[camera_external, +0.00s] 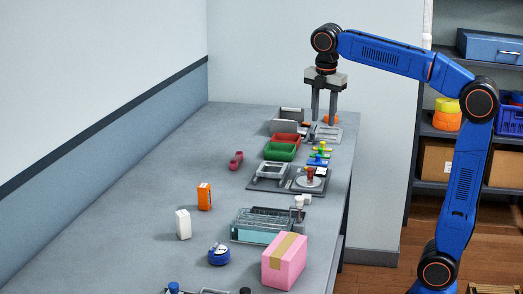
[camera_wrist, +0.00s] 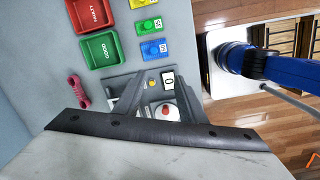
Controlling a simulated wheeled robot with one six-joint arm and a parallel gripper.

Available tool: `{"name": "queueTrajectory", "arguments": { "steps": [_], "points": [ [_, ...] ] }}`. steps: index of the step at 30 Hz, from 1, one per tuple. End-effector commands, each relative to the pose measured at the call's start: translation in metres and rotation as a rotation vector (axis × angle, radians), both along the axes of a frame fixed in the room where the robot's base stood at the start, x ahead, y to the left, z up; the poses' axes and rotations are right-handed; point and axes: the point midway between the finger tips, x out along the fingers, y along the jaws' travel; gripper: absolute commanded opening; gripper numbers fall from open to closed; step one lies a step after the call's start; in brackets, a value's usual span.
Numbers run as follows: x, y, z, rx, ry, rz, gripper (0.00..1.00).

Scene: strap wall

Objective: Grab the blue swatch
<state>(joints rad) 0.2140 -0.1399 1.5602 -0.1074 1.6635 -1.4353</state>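A small blue piece (camera_wrist: 153,50) with a knob and a white label, which looks like the blue swatch, lies on the table in the wrist view. It is last in a row with a green piece (camera_wrist: 148,26) and a yellow piece (camera_wrist: 140,3). In the external view the blue piece (camera_external: 317,162) is small, at the right side of the table.
A red tray (camera_wrist: 90,14) and a green tray (camera_wrist: 101,49) sit left of the row. A dial scale (camera_wrist: 167,111) with a red knob is close by. The table's left middle is mostly clear.

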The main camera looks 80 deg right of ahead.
Motion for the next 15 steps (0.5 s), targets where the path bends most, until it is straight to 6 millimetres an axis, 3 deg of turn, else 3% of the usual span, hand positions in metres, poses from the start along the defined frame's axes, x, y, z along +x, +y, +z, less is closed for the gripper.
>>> {"name": "queueTrajectory", "arguments": {
  "steps": [3,9,15],
  "points": [
    [0.017,-0.015,0.014,-0.002,0.042,0.084,0.37],
    [0.026,-0.025,0.022,-0.003,0.075,0.157,0.37],
    [0.025,-0.028,-0.001,-0.002,0.079,0.163,0.37]
  ]
}}
